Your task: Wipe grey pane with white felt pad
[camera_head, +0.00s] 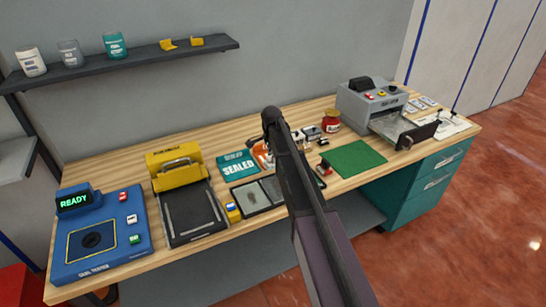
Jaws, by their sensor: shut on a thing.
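The grey pane (250,197) lies in a dark flat frame near the front edge of the bench, left of my arm. A second, plainer grey panel (272,187) sits to its right, partly behind my arm. My dark arm reaches over the bench from the bottom and covers the area just right of the panes. The gripper and its fingertips are hidden behind the arm. I cannot make out the white felt pad.
A teal sealed pouch (237,166) lies behind the panes. A yellow press (177,165) and blue seal tester (98,238) stand left. Small items crowd around my arm.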

